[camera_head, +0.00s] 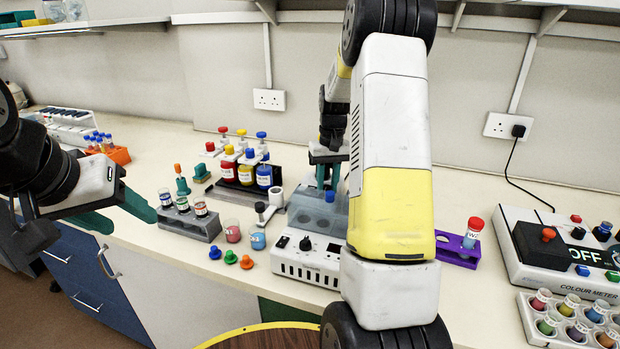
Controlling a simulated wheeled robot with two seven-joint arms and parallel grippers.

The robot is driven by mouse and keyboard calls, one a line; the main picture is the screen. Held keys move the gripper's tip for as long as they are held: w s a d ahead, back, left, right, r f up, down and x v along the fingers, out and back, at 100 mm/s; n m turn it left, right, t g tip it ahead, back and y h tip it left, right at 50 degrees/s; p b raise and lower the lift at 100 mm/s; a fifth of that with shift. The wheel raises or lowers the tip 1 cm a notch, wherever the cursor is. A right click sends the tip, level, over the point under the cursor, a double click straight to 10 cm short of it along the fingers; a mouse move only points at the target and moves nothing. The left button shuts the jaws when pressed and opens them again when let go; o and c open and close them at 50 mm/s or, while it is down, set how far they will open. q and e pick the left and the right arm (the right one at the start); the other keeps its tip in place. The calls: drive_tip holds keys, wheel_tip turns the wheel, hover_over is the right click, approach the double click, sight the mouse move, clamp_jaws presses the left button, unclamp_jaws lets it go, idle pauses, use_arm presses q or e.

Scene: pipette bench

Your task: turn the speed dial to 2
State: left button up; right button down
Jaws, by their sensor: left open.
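A white bench device (290,262) stands at mid-bench, with a small black dial (305,243) on its sloped top. The dial's setting is too small to read. My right arm hides the device's right end. My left gripper (134,222) is open and empty at the left, over the bench's front edge, well away from the dial. My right gripper (327,172) points down behind the device, over a grey translucent block (303,205). Its teal fingers are partly hidden, and whether they are open is unclear.
A grey vial rack (205,228) and several coloured knobs (231,257) lie left of the device. Red, yellow and blue bottles (246,175) stand behind. A purple rack (455,251) and a colour meter (545,277) are at the right. The back right bench is mostly clear.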

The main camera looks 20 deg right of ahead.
sight(328, 187)
drive_tip(key=c, duration=1.1)
unclamp_jaws()
drive_tip(key=shift+r, duration=0.1)
drive_tip(key=r, duration=0.7)
drive_tip(key=shift+d+r, duration=0.2)
drive_tip(key=shift+r, duration=0.15)
drive_tip(key=s+a+r+t, duration=0.1)
drive_tip(key=s+a+r, duration=0.3)
drive_tip(key=s, duration=0.2)
drive_tip(key=s+a+r+t+y, duration=0.1)
drive_tip(key=s+a+r+t, duration=0.1)
drive_tip(key=s+a+r, duration=0.3)
drive_tip(key=s+a+r+t, duration=0.1)
drive_tip(key=s+a+r, duration=0.2)
drive_tip(key=s, duration=0.5)
drive_tip(key=s+a, duration=0.1)
drive_tip(key=s, duration=0.1)
drive_tip(key=s+a+f+t, duration=0.1)
drive_tip(key=s, duration=0.2)
drive_tip(key=s+f+n+t, duration=0.1)
drive_tip(key=s, duration=0.1)
drive_tip(key=shift+s+a+y, duration=0.3)
drive_tip(key=shift+s+a, duration=0.1)
